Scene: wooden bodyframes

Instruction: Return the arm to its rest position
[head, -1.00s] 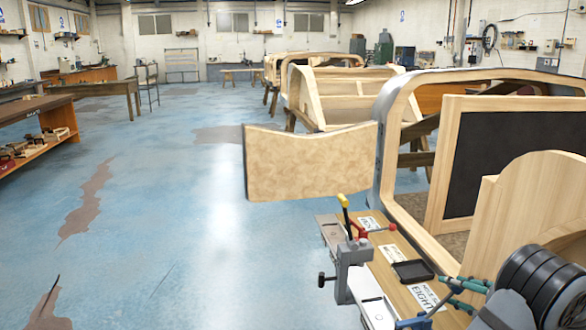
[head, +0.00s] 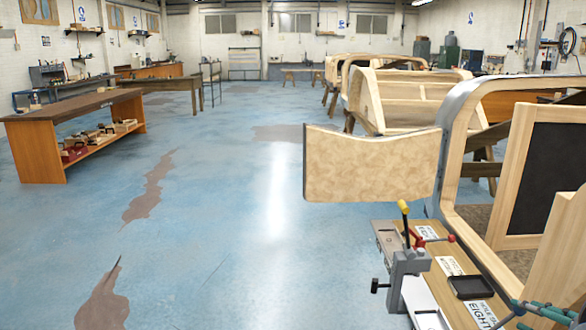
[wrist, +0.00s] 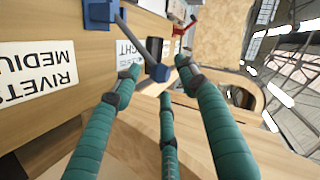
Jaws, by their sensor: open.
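My gripper (wrist: 158,80) has three teal, ribbed fingers, spread apart with nothing between them. In the head view it shows only partly at the lower right edge (head: 540,312), beside the labelled wooden board. The rest of my arm is out of that view.
A wooden board with labels (head: 450,266), a black tray (head: 470,287) and a grey clamp (head: 405,270) is close by. A wooden bodyframe (head: 462,125) stands behind, with a curved panel (head: 370,165) sticking out left. Open blue floor (head: 225,240) lies left.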

